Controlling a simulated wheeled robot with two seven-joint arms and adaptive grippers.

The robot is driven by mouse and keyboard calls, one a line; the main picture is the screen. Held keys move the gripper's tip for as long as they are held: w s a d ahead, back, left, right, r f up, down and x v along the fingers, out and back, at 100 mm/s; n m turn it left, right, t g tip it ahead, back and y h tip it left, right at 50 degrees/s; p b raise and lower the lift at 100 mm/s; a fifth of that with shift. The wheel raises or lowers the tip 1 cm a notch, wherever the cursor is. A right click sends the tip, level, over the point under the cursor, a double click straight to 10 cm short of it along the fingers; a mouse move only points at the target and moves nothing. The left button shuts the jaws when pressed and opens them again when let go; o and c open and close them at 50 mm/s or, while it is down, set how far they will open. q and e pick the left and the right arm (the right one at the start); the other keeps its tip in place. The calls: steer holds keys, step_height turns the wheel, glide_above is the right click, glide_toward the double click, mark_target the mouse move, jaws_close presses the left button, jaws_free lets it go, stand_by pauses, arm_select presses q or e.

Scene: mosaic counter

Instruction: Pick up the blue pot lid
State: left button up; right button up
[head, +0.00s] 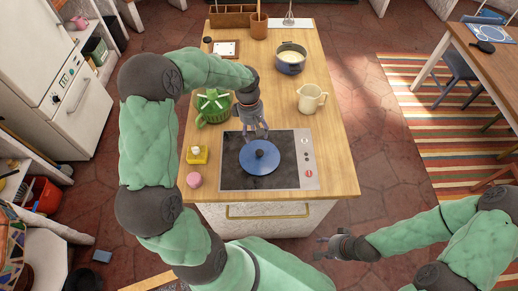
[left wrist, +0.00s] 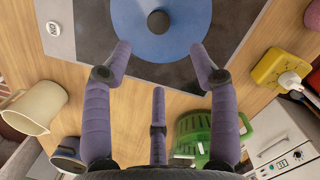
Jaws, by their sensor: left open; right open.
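The blue pot lid (head: 267,160) with a dark round knob lies flat on the black cooktop (head: 228,175) in the head view. It also shows at the top of the left wrist view (left wrist: 184,40), partly cut off by the frame edge. My left gripper (head: 254,135) is open and empty above the back edge of the cooktop, just behind the lid. In the left wrist view its fingers (left wrist: 158,62) spread toward the lid's near edge, with the knob ahead between them. My right gripper (head: 322,249) is open and empty in front of the counter, at its right, away from the lid.
Left of the cooktop are a green basket-like container (head: 213,107), a yellow block-shaped dispenser (head: 197,155) and a pink round object (head: 194,180). A cream pitcher (head: 311,98) and a blue pot (head: 291,58) stand behind right. The counter's right strip is clear.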

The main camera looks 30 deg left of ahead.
mark_target(259, 152)
arm_select(q)
steer(key=f, duration=0.2)
steer(key=d+f, duration=0.1)
steer(key=shift+s+f, duration=0.35)
steer(key=shift+s, duration=0.05)
steer(key=shift+w+f, duration=0.15)
steer(key=shift+f, duration=0.4)
steer(key=shift+d+f, duration=0.2)
steer(key=shift+f, duration=0.65)
steer(key=shift+d+f, duration=0.2)
steer(key=shift+f, duration=0.6)
steer(key=shift+d+f, duration=0.2)
steer(key=shift+f, duration=0.65)
jaws_close()
